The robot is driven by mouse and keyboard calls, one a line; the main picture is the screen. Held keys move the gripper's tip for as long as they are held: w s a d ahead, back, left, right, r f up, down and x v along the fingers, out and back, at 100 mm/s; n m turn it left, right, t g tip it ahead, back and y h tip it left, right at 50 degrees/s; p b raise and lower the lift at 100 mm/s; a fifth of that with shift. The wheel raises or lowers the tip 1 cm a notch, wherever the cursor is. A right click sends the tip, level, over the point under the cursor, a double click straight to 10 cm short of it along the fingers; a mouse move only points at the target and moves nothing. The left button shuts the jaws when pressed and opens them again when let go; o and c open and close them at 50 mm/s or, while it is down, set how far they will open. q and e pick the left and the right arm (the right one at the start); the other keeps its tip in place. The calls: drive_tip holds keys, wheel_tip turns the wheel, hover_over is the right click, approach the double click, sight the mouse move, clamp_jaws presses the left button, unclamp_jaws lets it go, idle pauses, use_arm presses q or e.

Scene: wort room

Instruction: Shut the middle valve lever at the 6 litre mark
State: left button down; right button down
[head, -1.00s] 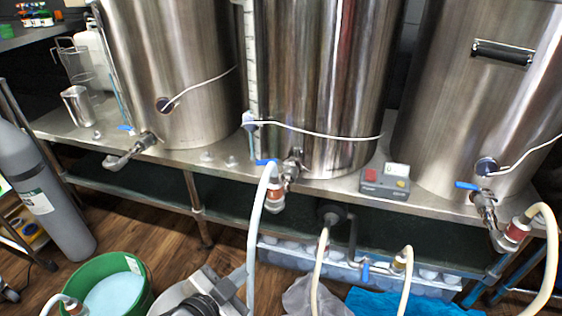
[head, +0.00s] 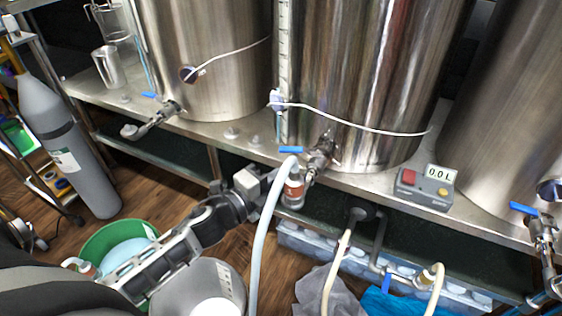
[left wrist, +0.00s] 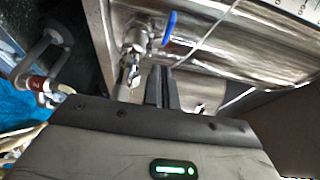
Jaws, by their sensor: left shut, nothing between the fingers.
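The middle valve (head: 318,155) is on the front of the middle steel tank (head: 350,90), with its blue lever (head: 291,150) pointing left, out to the side. The lever also shows in the left wrist view (left wrist: 169,28), standing apart from the fingers. My left gripper (head: 268,180) is shut and empty, just below and left of the lever, beside the hose coupling (head: 294,188). Its closed fingers show in the left wrist view (left wrist: 160,84), near the valve body. The meter (head: 427,188) on the shelf reads 0.0 L. My right gripper is out of view.
A pale hose (head: 262,235) hangs from the middle valve close to my left gripper. Steel tanks with their own blue levers (head: 149,95) (head: 523,208) stand on both sides. A green bucket (head: 92,243) and grey gas cylinder (head: 65,145) are at left.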

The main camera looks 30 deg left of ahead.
sight(301, 151)
use_arm(q)
drive_tip(key=shift+w+a, duration=0.5)
drive_tip(key=shift+w, duration=0.4)
drive_tip(key=shift+w+a, duration=0.5)
drive_tip(key=shift+w, duration=0.35)
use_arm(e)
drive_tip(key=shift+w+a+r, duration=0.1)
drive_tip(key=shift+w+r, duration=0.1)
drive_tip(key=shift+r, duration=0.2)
use_arm(q)
drive_tip(key=w+a+m+g+h+b, duration=0.1)
drive_tip(key=h, duration=0.1)
drive_tip(key=w+a+m+g+h+b, duration=0.1)
drive_tip(key=w+m+h, duration=0.1)
drive_tip(key=m+h, duration=0.1)
drive_tip(key=shift+w+a+g+h+b, duration=0.2)
drive_tip(key=shift+a+g+h+b, duration=0.1)
drive_tip(key=shift+a+g+b, duration=0.1)
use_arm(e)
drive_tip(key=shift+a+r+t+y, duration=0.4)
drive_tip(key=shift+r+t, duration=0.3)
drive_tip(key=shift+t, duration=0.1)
use_arm(q)
drive_tip(key=shift+r, duration=0.1)
